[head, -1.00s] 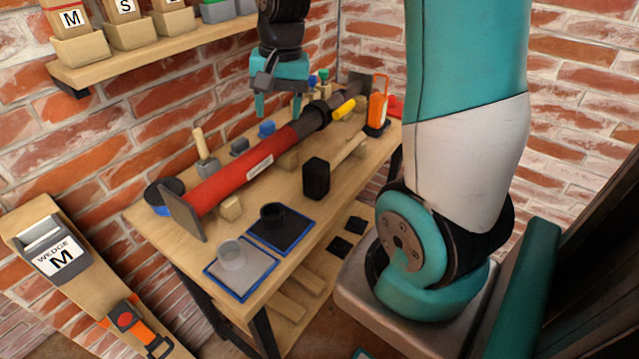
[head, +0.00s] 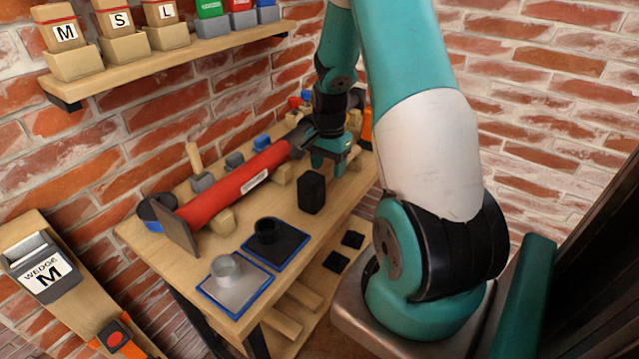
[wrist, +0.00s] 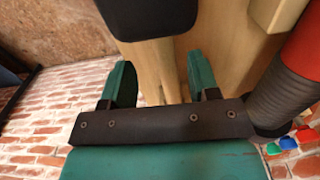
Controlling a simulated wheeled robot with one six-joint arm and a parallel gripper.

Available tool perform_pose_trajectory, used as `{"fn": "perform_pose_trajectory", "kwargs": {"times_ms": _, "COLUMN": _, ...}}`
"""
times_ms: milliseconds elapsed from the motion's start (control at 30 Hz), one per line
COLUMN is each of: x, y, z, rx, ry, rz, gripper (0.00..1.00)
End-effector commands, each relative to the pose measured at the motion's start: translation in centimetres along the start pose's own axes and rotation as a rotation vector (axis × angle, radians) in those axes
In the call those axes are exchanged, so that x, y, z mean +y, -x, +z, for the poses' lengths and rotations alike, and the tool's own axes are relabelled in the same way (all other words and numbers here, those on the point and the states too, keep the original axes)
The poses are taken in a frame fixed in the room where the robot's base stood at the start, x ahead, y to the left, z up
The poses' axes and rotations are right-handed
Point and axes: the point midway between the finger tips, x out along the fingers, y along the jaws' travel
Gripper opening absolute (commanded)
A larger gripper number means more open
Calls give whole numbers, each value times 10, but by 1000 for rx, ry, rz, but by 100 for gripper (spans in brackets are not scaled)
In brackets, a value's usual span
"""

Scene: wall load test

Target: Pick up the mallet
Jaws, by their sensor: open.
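The mallet has a black block head (head: 312,191) and a pale wooden handle. It lies on the workbench (head: 190,262), in front of the red prop. In the head view my gripper (head: 328,164) is just behind the head, over the handle, and hides most of it. In the wrist view the mallet head (wrist: 148,14) is at the top, and the handle (wrist: 168,68) runs down between the two teal fingers of my gripper (wrist: 158,76). The jaws are open, with a finger on each side of the handle. I cannot tell how far above it they are.
A red prop (head: 235,188) with a dark tube lies along the bench beside my gripper. A black tray (head: 284,248) and a grey tray (head: 240,296) are at the front. A shelf (head: 180,58) with several boxes is above left.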

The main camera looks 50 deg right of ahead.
Motion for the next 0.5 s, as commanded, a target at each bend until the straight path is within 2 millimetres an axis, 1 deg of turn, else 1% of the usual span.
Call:
{"fn": "perform_pose_trajectory", "kwargs": {"times_ms": 133, "x": -1, "y": -11, "z": 2, "rx": -2, "ry": 1, "rz": 2, "gripper": 55}}
{"fn": "perform_pose_trajectory", "kwargs": {"times_ms": 400, "x": -4, "y": -48, "z": 4, "rx": -2, "ry": 0, "rz": 1, "gripper": 55}}
{"fn": "perform_pose_trajectory", "kwargs": {"times_ms": 500, "x": -4, "y": -53, "z": 4, "rx": 0, "ry": 0, "rz": -1, "gripper": 55}}
